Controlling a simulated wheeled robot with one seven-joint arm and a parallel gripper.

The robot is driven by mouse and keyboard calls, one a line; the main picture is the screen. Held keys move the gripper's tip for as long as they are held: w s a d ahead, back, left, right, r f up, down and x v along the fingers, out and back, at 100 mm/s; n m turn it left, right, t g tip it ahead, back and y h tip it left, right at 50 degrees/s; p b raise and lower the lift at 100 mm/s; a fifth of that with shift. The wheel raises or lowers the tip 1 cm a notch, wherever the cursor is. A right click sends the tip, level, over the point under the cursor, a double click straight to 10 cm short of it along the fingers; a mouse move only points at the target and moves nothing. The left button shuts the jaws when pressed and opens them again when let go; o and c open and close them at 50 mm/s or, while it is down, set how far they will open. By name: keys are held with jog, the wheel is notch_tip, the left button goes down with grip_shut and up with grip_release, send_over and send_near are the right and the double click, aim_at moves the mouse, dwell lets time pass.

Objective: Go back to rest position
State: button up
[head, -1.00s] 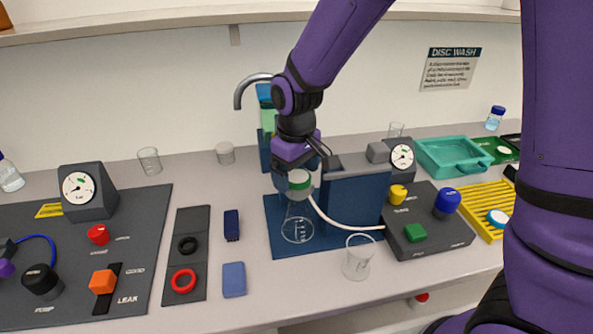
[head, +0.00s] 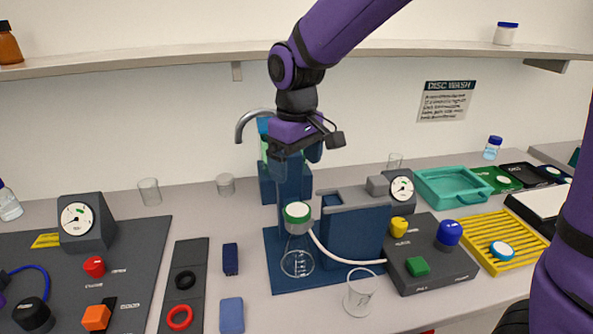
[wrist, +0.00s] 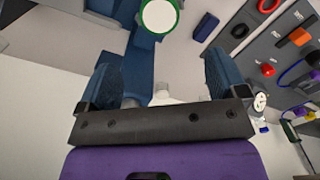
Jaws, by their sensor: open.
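My gripper (head: 293,160) is in the middle of the head view, raised above the counter. Its jaws are open and hold nothing. Below it, apart from it, a round head with a green rim and white top (head: 297,213) sits over a clear glass flask (head: 297,262) on a blue base. In the wrist view the two blue fingers (wrist: 162,85) stand wide apart, and the green-rimmed white disc (wrist: 159,15) lies beyond them at the top.
A blue block-shaped stand (head: 355,235) with a white hose is right of the flask. A clear beaker (head: 360,292) stands at the front. A dark control box (head: 430,262), teal tray (head: 452,187) and yellow rack (head: 497,238) are at right. A shelf (head: 150,60) runs above.

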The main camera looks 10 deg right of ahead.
jog(key=s+d+r+m+t, duration=0.1)
jog(key=s+d+r+m, duration=0.1)
jog(key=s+d+r, duration=0.3)
jog(key=s+d+r+m+t, duration=0.1)
jog(key=s+d+r, duration=0.15)
jog(key=d, duration=0.35)
jog(key=s+d+r+m+t, duration=0.3)
jog(key=s+d, duration=0.5)
jog(key=s, duration=0.4)
jog(key=shift+s+d+m, duration=0.3)
jog(key=shift+d+m, duration=0.1)
jog(key=shift+m, duration=0.2)
